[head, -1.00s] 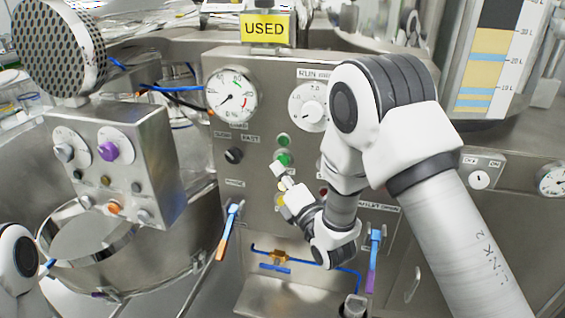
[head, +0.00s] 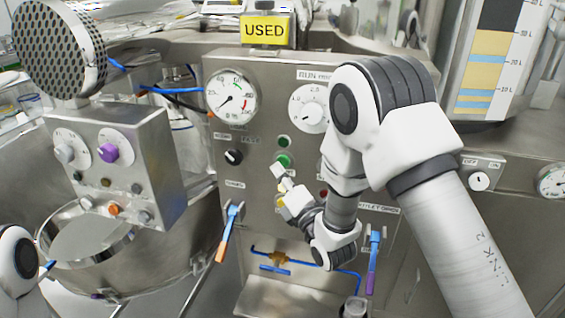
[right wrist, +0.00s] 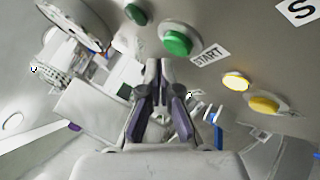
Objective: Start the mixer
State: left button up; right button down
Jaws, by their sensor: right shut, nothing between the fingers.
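The steel mixer panel (head: 255,190) faces me in the head view. Its green button (head: 284,160) sits below a small dark green lamp (head: 284,141). In the right wrist view the green button (right wrist: 177,41) has a START label (right wrist: 208,55) beside it. My right gripper (head: 277,170) is shut and empty, with its tips just below the button in the head view. In the right wrist view the closed fingertips (right wrist: 157,66) are near the button's lower left; I cannot tell whether they touch the panel. My left gripper is not visible.
A pressure gauge (head: 232,95) and a white dial (head: 309,107) sit above the buttons. Blue-handled valves (head: 230,220) are lower down. A control box (head: 150,165) with knobs stands at left.

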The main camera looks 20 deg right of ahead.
jog(key=shift+w+d, duration=0.1)
dwell(0.3)
jog(key=shift+w+d+b, duration=0.2)
jog(key=shift+w+b, duration=0.05)
jog(key=shift+b, duration=0.05)
jog(key=shift+w+d, duration=0.2)
jog(key=shift+w, duration=0.15)
dwell(0.6)
jog(key=shift+s+a, duration=0.1)
jog(key=shift+s+a+b, duration=0.4)
jog(key=shift+s+b, duration=0.1)
jog(key=shift+s, duration=0.15)
